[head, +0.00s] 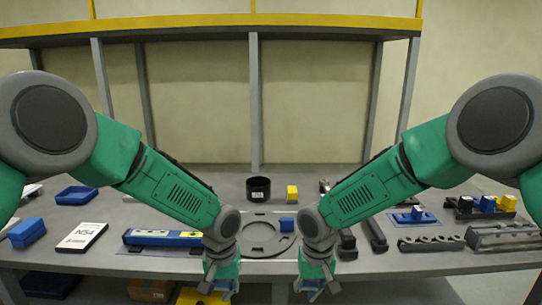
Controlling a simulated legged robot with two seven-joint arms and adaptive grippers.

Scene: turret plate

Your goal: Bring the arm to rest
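My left gripper (218,286) hangs in front of the table's near edge, left of the middle, pointing down. My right gripper (315,288) hangs the same way, a little right of the middle. Their fingers look spread apart, with nothing seen between them. Both arms reach in from the sides, bent downward, and the grippers are apart from each other. The grey table (390,266) runs behind them. A round grey turret plate (262,240) lies flat on it between my two wrists, partly hidden by them.
At left are a blue tray (76,195), blue box (27,232), white card (82,237) and blue level (163,238). Grey racks (502,235) stand at right.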

